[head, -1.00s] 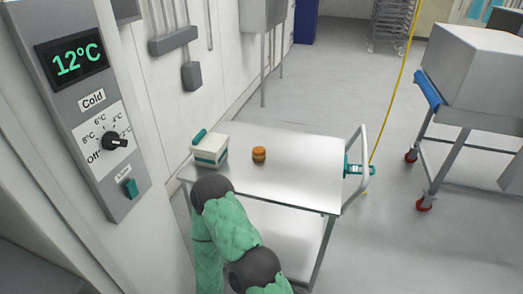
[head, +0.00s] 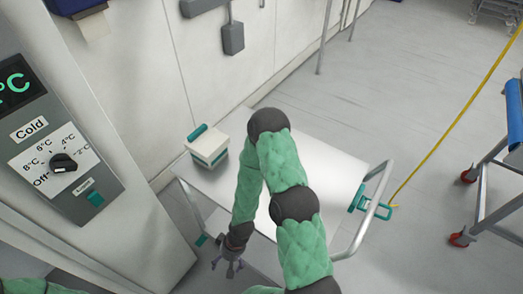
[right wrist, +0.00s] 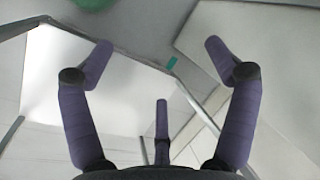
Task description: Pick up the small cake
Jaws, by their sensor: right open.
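The small cake does not show in any current view. In the earlier head view it is a small orange-brown round thing on the steel cart top. My green right arm now covers part of that top. My right gripper (head: 228,265) hangs at the near left side of the cart (head: 320,165), by its front edge. In the right wrist view its purple fingers (right wrist: 160,85) are spread wide with nothing between them. My left gripper is not in view.
A white and teal box (head: 208,146) stands on the cart's left end by the wall. The cart has a push handle (head: 375,205) at right. A cold-control panel (head: 65,160) is at left. Open floor lies beyond the cart.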

